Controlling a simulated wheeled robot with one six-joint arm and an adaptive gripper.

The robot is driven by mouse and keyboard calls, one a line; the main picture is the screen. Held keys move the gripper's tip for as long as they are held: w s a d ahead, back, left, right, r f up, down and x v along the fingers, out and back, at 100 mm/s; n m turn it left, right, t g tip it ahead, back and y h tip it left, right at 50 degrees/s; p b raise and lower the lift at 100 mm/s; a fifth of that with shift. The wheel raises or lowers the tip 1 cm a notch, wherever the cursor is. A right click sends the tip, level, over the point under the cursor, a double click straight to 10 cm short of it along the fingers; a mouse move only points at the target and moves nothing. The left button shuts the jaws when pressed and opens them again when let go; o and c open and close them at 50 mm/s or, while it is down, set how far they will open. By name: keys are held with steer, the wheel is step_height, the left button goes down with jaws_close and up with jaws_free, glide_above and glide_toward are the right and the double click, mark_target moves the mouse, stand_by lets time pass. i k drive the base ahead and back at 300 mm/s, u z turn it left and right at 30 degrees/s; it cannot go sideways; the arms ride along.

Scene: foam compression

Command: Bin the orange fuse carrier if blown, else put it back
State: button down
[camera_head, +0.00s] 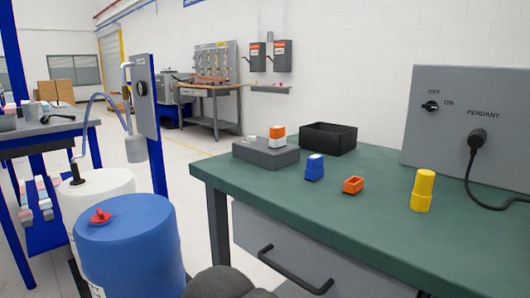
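A small orange block (353,185) with a dark recess in its top lies on the green table (390,255). An orange and white piece (277,136) stands upright on the grey box (262,152) at the table's back left. I cannot tell for certain which of the two is the fuse carrier, and no blown mark is readable. A black open bin (328,138) stands behind and right of the grey box; its inside is mostly hidden. My gripper is not in view; only dark rounded parts, probably of my arm, show at the bottom edge.
A blue block (315,168) and a taller yellow one (422,190) stand on the table. A grey pendant panel (468,125) with a black cable rises at the back right. Blue (130,250) and white drums stand left of the table. The table's front is clear.

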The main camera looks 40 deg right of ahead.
mark_target(276, 132)
steer(key=u, duration=1.15)
steer(key=i, duration=0.95)
steer(key=z, duration=2.55)
